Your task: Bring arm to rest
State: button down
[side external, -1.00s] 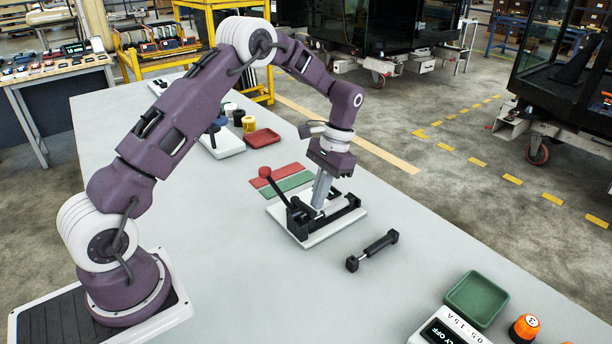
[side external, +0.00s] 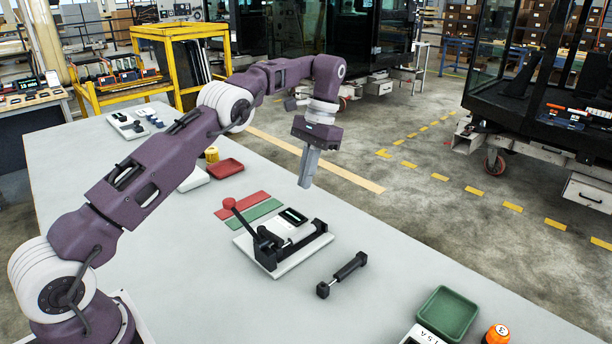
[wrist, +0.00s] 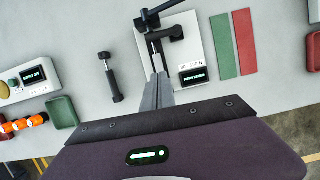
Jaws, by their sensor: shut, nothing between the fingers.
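My gripper (side external: 308,168) hangs in the air with its fingers pointing down, shut and empty. In the side view it is clear of the lever fixture (side external: 285,245), above and beyond it near the table's far edge. The fixture has a white base, a black lever with a red ball knob (side external: 229,203) and a small dark display. In the wrist view my fingers (wrist: 157,95) show below the fixture (wrist: 189,35), and its display reads "PUSH LEVER".
A black damper-like cylinder (side external: 342,274) lies loose on the grey table (side external: 200,300). Red (side external: 242,205) and green (side external: 254,214) strips lie behind the fixture. The air around my gripper is free.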

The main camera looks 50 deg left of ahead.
jog(key=s+d+r+t, duration=0.3)
jog(key=s+r, duration=0.5)
jog(key=r, duration=0.1)
jog(key=s+d+r+t, duration=0.2)
jog(key=s+d+r, duration=0.1)
jog(key=s+r, duration=0.45)
jog(key=s+d+f+t, duration=0.1)
jog(key=s+f+t, duration=0.1)
jog(key=s, duration=0.7)
jog(key=s+d+f+t, duration=0.2)
jog(key=s+f, duration=0.1)
jog(key=s, duration=0.6)
jog(key=shift+s+f, duration=0.2)
jog(key=shift+f, duration=0.2)
